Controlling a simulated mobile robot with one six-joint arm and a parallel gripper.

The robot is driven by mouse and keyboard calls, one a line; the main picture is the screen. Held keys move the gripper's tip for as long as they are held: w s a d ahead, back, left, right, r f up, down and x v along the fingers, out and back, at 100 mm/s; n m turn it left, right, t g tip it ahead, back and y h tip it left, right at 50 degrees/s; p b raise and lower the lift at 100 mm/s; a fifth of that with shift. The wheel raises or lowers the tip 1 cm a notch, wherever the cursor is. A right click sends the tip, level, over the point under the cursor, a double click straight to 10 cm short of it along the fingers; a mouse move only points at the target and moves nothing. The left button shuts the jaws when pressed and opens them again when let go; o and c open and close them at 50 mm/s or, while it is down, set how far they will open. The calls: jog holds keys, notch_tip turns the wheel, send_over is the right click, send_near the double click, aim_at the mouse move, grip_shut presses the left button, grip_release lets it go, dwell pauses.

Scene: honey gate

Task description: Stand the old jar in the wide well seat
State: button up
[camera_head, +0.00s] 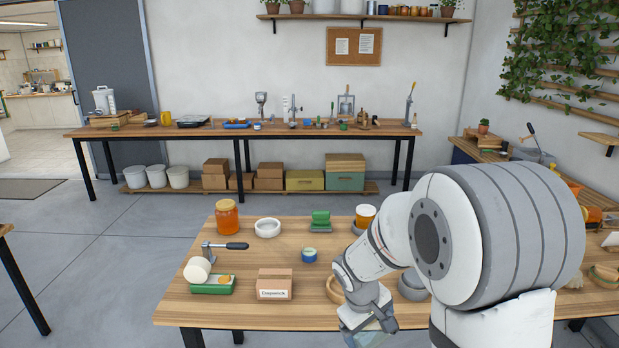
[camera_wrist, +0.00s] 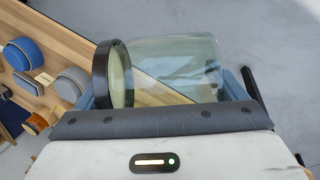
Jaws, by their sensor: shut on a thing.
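In the wrist view a clear, slightly greenish glass jar (camera_wrist: 175,68) with a black rim or lid at its left end lies crosswise between the fingers of my gripper (camera_wrist: 163,85). The gripper is shut on this jar. In the wrist view the jar is in front of the table edge, with grey floor beyond. In the head view my gripper (camera_head: 368,325) is low at the table's front edge, and the jar cannot be made out clearly there. A grey round piece (camera_head: 412,287) stands partly behind my arm. I cannot tell which piece is the wide well seat.
On the wooden table (camera_head: 230,313) stand an orange honey jar (camera_head: 227,218), a white ring dish (camera_head: 267,228), a cardboard box (camera_head: 275,284), a blue tape roll (camera_head: 309,255), a green tray (camera_head: 213,285) and a wooden ring (camera_head: 335,290). My arm covers the table's right part.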

notch_tip(320, 180, down, 13)
jog(key=w+d+m+g, duration=0.1)
jog(key=w+m, duration=0.1)
jog(key=m, duration=0.4)
jog(key=shift+d+g, duration=0.25)
jog(key=shift+g, duration=0.15)
jog(key=shift+a, duration=0.1)
